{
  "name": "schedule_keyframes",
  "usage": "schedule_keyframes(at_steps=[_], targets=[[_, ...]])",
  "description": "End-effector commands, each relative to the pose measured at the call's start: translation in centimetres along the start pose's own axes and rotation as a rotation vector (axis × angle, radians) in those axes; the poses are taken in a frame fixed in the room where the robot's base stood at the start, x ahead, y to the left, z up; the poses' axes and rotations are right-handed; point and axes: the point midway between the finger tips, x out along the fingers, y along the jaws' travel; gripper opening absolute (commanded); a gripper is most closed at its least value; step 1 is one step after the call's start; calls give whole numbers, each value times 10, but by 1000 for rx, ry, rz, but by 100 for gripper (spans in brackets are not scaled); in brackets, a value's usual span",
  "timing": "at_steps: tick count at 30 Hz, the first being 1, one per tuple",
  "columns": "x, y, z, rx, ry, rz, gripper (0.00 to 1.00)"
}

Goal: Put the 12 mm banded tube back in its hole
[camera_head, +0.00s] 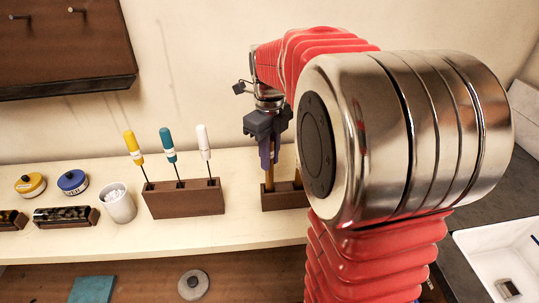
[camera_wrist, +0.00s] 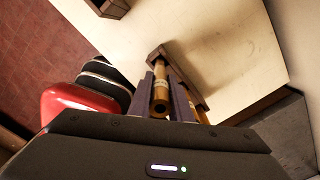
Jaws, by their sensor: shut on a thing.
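My gripper (camera_head: 268,160) points down over a dark wooden block (camera_head: 283,202) on the shelf, right of the screwdriver rack. It is shut on a brass tube (camera_wrist: 160,88), whose open upper end faces the wrist camera between the purple fingers. A pale band shows around this tube, so it appears to be the banded tube. Its lower end (camera_head: 269,179) reaches the block's top; I cannot tell whether it sits in a hole. A second brass tube (camera_head: 298,180) stands beside it in the block, partly hidden by my arm. The block also shows in the wrist view (camera_wrist: 156,54).
A wooden rack (camera_head: 185,205) holds yellow, teal and white screwdrivers. A white cup (camera_head: 118,205), a blue tin (camera_head: 72,182) and a yellow tin (camera_head: 30,185) stand further left. A dark wall panel (camera_head: 65,50) hangs above. A white tray (camera_head: 500,258) lies at the right.

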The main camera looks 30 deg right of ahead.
Motion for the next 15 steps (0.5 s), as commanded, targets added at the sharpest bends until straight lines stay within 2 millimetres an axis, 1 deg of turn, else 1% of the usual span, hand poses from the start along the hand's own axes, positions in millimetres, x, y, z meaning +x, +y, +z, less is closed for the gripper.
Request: schedule_keyframes(at_steps=[15], targets=[[9, 0, 0, 0, 0, 0, 0]])
